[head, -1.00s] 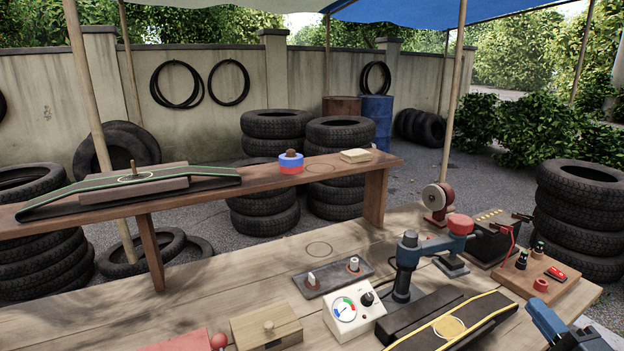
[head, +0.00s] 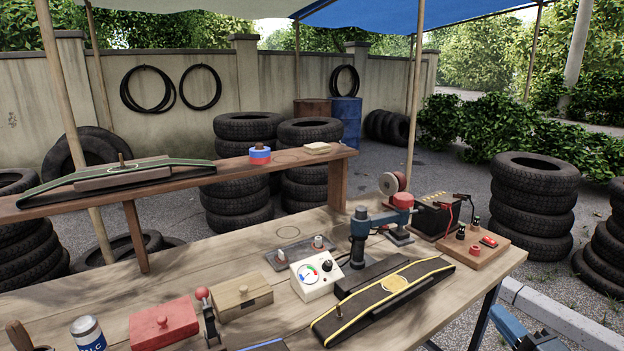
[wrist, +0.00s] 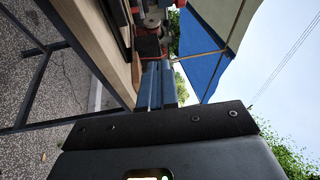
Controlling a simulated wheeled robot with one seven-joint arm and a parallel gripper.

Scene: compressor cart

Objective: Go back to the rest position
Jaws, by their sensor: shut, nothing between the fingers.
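My gripper (wrist: 160,86) shows in the wrist view as two blue fingers lying against each other, with nothing between them. In the head view a blue part of my arm (head: 520,330) is at the lower right, past the right end of the workbench (head: 200,262) and apart from it. The wrist view has the bench edge (wrist: 98,50) to the left of the fingers.
On the bench are a white gauge box (head: 314,275), a black ramp with yellow edges (head: 385,300), a red box (head: 163,322), a wooden box (head: 243,296) and a board with terminals (head: 474,245). Tyre stacks (head: 532,205) and a kerb (head: 555,312) stand right.

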